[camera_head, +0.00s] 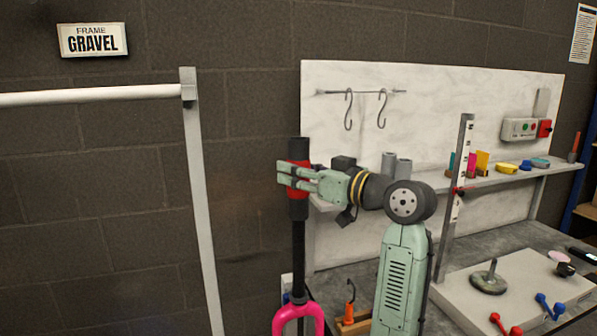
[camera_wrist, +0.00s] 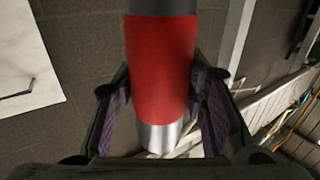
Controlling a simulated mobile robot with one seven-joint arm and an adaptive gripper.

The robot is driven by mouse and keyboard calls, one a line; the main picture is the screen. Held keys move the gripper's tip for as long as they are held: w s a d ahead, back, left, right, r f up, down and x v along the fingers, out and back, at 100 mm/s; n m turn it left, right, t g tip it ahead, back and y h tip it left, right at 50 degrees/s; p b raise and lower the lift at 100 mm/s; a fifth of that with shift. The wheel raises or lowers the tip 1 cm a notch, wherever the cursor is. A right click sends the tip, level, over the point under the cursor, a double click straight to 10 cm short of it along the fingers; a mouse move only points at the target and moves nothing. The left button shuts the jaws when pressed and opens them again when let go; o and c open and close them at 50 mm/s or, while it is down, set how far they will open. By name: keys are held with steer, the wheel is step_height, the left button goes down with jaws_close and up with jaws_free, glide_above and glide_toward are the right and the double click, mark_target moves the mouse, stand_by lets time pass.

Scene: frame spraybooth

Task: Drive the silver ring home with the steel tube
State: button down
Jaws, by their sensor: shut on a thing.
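The steel tube (camera_head: 299,150) stands upright in the head view, dark grey with a red band. The wrist view shows its red band (camera_wrist: 160,70) up close, with dark metal above and bright metal below. My gripper (camera_head: 290,178) is shut on the tube at the red band, coming in from the right. Below the tube, in line with it, a thinner black shaft (camera_head: 298,255) runs down to a pink fork (camera_head: 298,313). I cannot tell how far the tube sits over the shaft. I cannot make out the silver ring in either view.
A grey frame post (camera_head: 201,205) with a white bar stands at the left. At the right is a bench (camera_head: 500,240) with a round-based stand (camera_head: 488,279), red and blue small parts, and an upright rail (camera_head: 455,200). A shelf (camera_head: 500,178) holds small items. A white board with hooks stands behind.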

mark_target(308, 151)
steer(key=shift+r, duration=0.15)
steer(key=shift+r+p, duration=1.5)
steer(key=shift+r, duration=0.6)
steer(key=s+d+b, duration=0.1)
steer(key=s+d, duration=0.1)
steer(key=s, duration=0.5)
steer(key=shift+s+d+b, duration=0.25)
steer(key=shift+s+b, duration=0.1)
steer(key=shift+b, duration=0.05)
